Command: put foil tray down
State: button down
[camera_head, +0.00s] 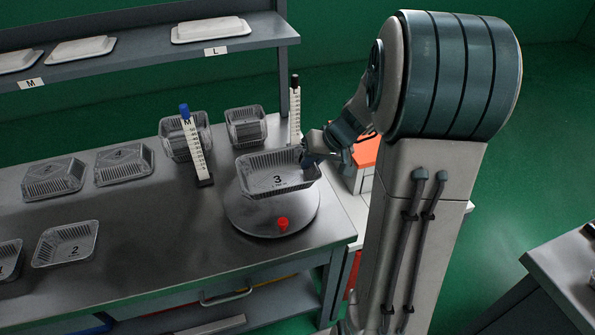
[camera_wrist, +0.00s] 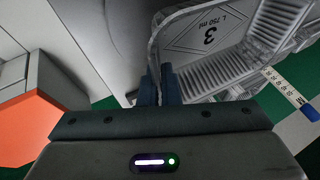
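The foil tray (camera_head: 278,182) marked 3 is a clear-grey ribbed tray over the round grey disc (camera_head: 250,217) on the metal table. I cannot tell whether its base touches the disc. My gripper (camera_head: 306,158) is at the tray's right rim. In the wrist view the tray (camera_wrist: 225,68) shows its "3" and "L 750 ml" label, and the two fingers of my gripper (camera_wrist: 161,86) are close together with the tray's near wall between them. The fingertips are partly hidden by the rim.
A red knob (camera_head: 282,224) stands at the disc's front. Height gauges marked M (camera_head: 196,145) and L (camera_head: 295,112) stand behind. A shelf (camera_head: 130,64) with lids runs above. Bare table lies left of the disc.

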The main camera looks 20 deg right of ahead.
aim_at(297, 165)
jog(key=w, duration=0.1)
jog(key=w+a+f, duration=0.1)
jog(key=w+f, duration=0.1)
jog(key=shift+a, duration=0.3)
jog(key=shift+f, duration=2.05)
jog(key=shift+f, duration=0.15)
jog(key=c, duration=1.6)
grip_release()
jog(key=shift+c, duration=0.2)
